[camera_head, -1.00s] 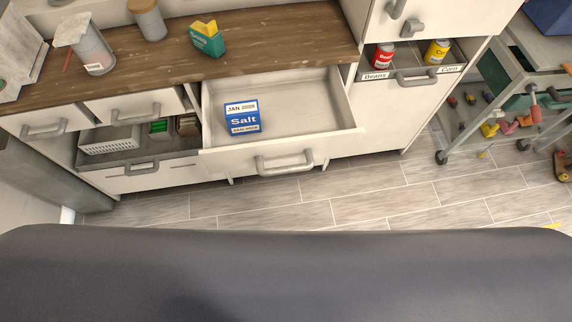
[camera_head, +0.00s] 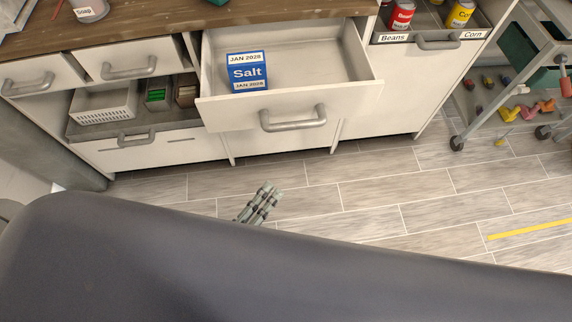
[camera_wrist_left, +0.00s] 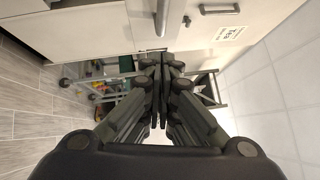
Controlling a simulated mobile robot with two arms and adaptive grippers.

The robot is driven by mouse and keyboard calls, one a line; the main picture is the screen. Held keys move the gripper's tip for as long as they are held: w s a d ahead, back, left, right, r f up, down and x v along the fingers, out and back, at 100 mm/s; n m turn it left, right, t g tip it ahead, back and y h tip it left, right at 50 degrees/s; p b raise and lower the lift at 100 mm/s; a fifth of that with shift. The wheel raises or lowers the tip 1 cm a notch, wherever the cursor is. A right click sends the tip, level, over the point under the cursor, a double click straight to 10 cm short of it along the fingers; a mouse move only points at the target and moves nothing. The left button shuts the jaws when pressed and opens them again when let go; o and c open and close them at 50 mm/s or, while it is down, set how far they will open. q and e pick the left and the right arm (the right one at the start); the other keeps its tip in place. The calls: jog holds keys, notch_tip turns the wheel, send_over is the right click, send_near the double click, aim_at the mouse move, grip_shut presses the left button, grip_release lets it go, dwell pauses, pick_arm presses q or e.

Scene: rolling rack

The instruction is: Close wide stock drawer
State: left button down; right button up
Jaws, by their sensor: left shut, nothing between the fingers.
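The wide stock drawer (camera_head: 350,92) is pulled open below the wooden counter in the head view. It has a grey bar handle (camera_head: 293,118) on its white front. A blue salt box (camera_head: 247,72) stands inside it. My left gripper (camera_head: 268,189) shows below the drawer front, over the floor and apart from the handle. Its fingers are shut and empty; they also show in the left wrist view (camera_wrist_left: 161,70). My right gripper is not in view.
A lower drawer (camera_head: 130,142) with a white basket (camera_head: 105,104) stands open at left. A shelf drawer with cans (camera_head: 402,15) is open at right. A wheeled cart (camera_head: 470,125) stands further right. Floor in front is clear.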

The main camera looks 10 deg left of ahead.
pick_arm(q)
jog(key=w+a+x, duration=0.1)
jog(key=a+x, duration=0.1)
jog(key=x, duration=1)
jog(key=shift+w+a+r, duration=0.2)
jog(key=shift+w, duration=0.25)
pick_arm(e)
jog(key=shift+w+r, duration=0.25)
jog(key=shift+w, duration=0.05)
pick_arm(q)
jog(key=shift+w, duration=0.1)
